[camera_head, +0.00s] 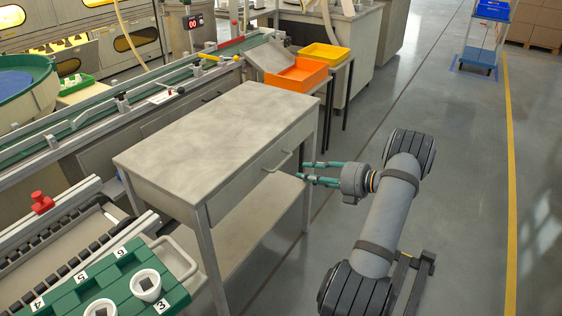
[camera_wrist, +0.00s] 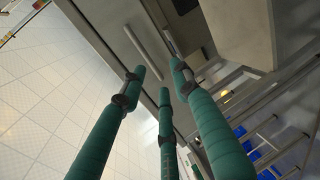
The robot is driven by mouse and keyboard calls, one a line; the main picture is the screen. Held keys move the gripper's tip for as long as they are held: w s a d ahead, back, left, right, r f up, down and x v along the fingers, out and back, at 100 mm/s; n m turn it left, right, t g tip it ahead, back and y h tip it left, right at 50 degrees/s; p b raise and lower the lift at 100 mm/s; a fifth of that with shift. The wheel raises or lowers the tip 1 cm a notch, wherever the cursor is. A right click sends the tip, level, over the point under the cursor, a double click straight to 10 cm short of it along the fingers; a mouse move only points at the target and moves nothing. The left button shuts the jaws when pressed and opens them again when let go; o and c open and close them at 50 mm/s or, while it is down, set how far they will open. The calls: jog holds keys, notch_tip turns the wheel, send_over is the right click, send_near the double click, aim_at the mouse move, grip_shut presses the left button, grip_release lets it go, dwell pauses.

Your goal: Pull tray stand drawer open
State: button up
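The tray stand (camera_head: 215,135) is a grey table with a flat bare top and a lower shelf. Its drawer (camera_head: 250,178) is in the right-hand side under the top and looks closed, with a bar handle (camera_head: 278,162). My gripper (camera_head: 302,170) has teal fingers that are spread apart and empty. They point left at the handle, with the fingertips a short way off it. In the wrist view the open fingers (camera_wrist: 158,78) reach toward a grey panel with a pale bar (camera_wrist: 143,47), which looks like the handle; contact does not show.
An orange bin (camera_head: 297,76) and a yellow bin (camera_head: 325,53) stand beyond the stand. A green numbered tray (camera_head: 110,275) is at the front left. A conveyor (camera_head: 110,120) runs behind the stand.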

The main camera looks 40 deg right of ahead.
aim_at(282, 164)
jog(key=w+a, duration=0.1)
jog(key=w, duration=0.2)
jog(key=w+a+m+b, duration=0.1)
jog(key=w, duration=0.2)
jog(key=w+a+m, duration=0.1)
jog(key=w, duration=0.3)
jog(key=shift+a+f+t, duration=0.15)
jog(key=shift+t, duration=0.15)
jog(key=c, duration=0.3)
jog(key=c, duration=0.4)
grip_shut()
